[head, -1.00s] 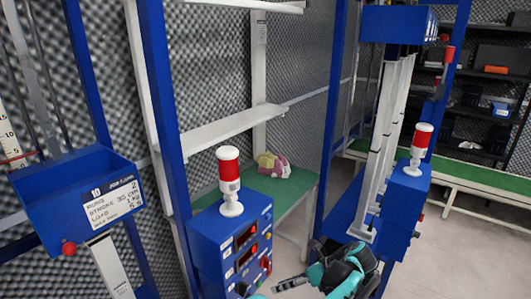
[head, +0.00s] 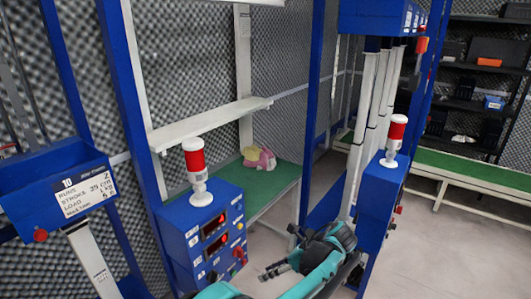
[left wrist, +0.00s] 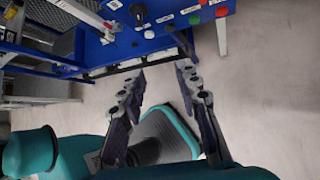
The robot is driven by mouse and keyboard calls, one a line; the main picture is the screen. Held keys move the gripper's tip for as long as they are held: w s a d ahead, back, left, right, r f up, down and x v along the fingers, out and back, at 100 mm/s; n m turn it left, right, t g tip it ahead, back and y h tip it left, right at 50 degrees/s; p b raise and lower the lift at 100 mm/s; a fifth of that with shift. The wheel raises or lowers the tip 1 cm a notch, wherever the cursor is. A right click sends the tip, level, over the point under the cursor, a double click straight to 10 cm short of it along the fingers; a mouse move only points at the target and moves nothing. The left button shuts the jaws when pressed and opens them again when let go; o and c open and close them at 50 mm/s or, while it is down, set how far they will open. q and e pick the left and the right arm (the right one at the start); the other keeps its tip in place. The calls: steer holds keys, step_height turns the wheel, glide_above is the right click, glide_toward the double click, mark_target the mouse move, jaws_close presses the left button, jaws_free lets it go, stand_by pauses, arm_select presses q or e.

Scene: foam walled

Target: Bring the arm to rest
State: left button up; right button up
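My left arm, teal and black, comes up from the bottom edge of the head view and bends near the middle. My left gripper (head: 277,268) hangs over the pale floor, just right of the blue control box (head: 212,230). In the left wrist view its two dark jointed fingers (left wrist: 159,76) stand well apart, with bare floor between them. The gripper is open and holds nothing. The edge of a blue panel with buttons (left wrist: 160,45) lies just beyond the fingertips. My right gripper is in neither view.
A red-and-white lamp (head: 196,170) stands on the control box; another (head: 395,140) tops a blue post box. A green-topped bench (head: 275,185) bears a pink and yellow item (head: 260,158). Blue uprights stand close around my arm. Open floor (head: 460,240) lies at the right.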

arm_select(q)
steer(key=s+a+r+n+t+h, duration=0.1)
steer(key=s+a+r+n+h, duration=0.25)
steer(key=a+n, duration=0.3)
steer(key=s+a+r+n+h, duration=0.2)
steer(key=s+a+n, duration=0.25)
steer(key=a, duration=0.35)
steer(key=s+a+f+n+t+h, duration=0.2)
steer(key=s+a+n+t+h, duration=0.1)
steer(key=s+n, duration=0.8)
steer(key=a+n+t, duration=0.1)
steer(key=a+n, duration=0.1)
steer(key=n, duration=0.1)
steer(key=shift+s+f, duration=0.15)
steer(key=shift+h, duration=0.25)
